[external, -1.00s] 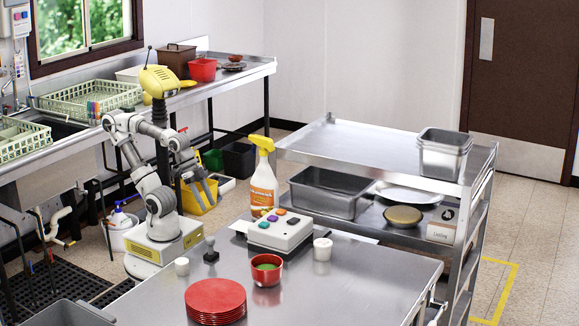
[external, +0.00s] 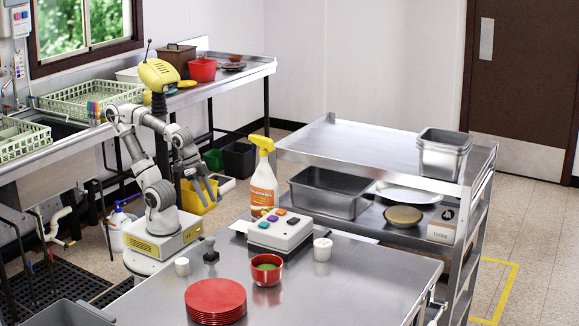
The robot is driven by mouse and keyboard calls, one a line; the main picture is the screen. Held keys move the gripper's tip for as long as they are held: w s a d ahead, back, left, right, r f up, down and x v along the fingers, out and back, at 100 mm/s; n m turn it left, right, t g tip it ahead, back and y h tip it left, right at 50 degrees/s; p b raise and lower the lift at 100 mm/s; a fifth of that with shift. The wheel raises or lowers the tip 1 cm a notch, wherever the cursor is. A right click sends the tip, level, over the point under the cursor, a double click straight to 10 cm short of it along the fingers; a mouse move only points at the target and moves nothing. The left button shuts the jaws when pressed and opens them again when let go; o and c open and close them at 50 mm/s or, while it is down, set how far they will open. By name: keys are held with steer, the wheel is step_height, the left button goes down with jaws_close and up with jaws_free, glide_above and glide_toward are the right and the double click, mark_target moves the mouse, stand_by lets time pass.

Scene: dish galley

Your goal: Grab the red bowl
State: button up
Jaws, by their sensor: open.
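The red bowl (external: 267,275) stands upright on the steel table, with something green inside it. It sits just right of a stack of red plates (external: 215,303). My gripper (external: 207,198) hangs beyond the table's far left edge, pointing down, open and empty. It is apart from the bowl, up and to the left of it in the picture.
On the steel table (external: 345,290) are a white cup (external: 182,267), a dark knobbed object (external: 211,251), a button box (external: 280,231), another white cup (external: 322,249) and a spray bottle (external: 263,180). A steel cart (external: 370,147) stands behind. The table's right part is clear.

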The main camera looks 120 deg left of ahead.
steer(key=w+a+r+m+g+y+p, duration=0.1)
steer(key=w+a+r+g+y+p, duration=0.15)
steer(key=r+p, duration=0.6)
steer(key=w+a+r+m+g+y+p, duration=0.25)
steer(key=r+p, duration=0.25)
steer(key=p, duration=0.7)
steer(key=w+d+m+t+y, duration=0.2)
steer(key=w+d+m+t, duration=0.2)
steer(key=w+m, duration=0.3)
steer(key=w+d+m+t+y, duration=0.1)
steer(key=w+d+m+t, duration=0.25)
steer(key=w+m, duration=0.35)
steer(key=w+d+f+m+t+h, duration=0.1)
steer(key=d+f+m+t+h, duration=0.1)
steer(key=d+m+h, duration=0.4)
steer(key=w+d+f+m+t+h+b, duration=0.1)
steer(key=w+d+f+m+t, duration=0.1)
steer(key=d+m, duration=0.7)
steer(key=w+d+f+m+t+h, duration=0.1)
steer(key=d+f+m+t+h, duration=0.2)
steer(key=d+m, duration=0.45)
steer(key=n, duration=0.2)
glide_toward(267, 271)
steer(key=shift+w+d+g+h, duration=0.1)
steer(key=shift+g+h, duration=0.2)
steer(key=shift+g, duration=0.15)
steer(key=shift+p+x, duration=0.4)
steer(key=shift+x, duration=2.15)
steer(key=shift+d+f, duration=0.1)
steer(key=shift+f, duration=0.1)
